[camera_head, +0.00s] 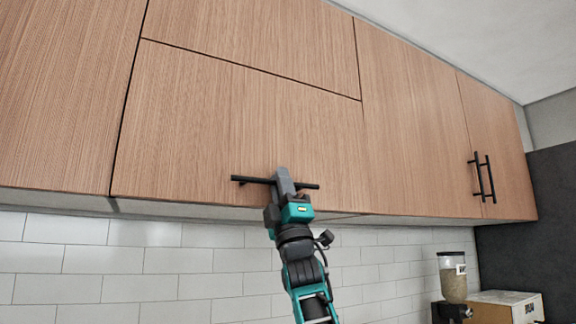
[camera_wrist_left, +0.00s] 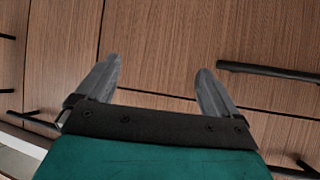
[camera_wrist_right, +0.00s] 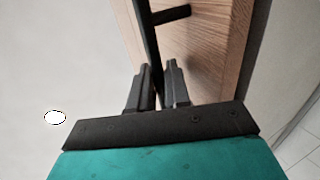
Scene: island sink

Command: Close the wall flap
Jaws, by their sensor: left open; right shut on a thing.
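The wall flap (camera_head: 205,125) is a wood-grain cabinet front with a black horizontal bar handle (camera_head: 250,180) near its lower edge. In the head view it looks flush with the neighbouring fronts. My right gripper (camera_head: 283,178) is at the handle from below and covers its middle. In the right wrist view the fingers (camera_wrist_right: 158,85) are close together, shut on the black handle (camera_wrist_right: 147,40). My left gripper (camera_wrist_left: 158,85) shows only in its own wrist view, open and empty, facing wood fronts with black handles.
Another cabinet door with a vertical black handle (camera_head: 482,178) is at the right. A white tiled wall (camera_head: 150,270) lies below the cabinets. A dispenser (camera_head: 453,278) and a box (camera_head: 505,305) stand at the lower right. The left wrist view has a black bar handle (camera_wrist_left: 270,72) at its right.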

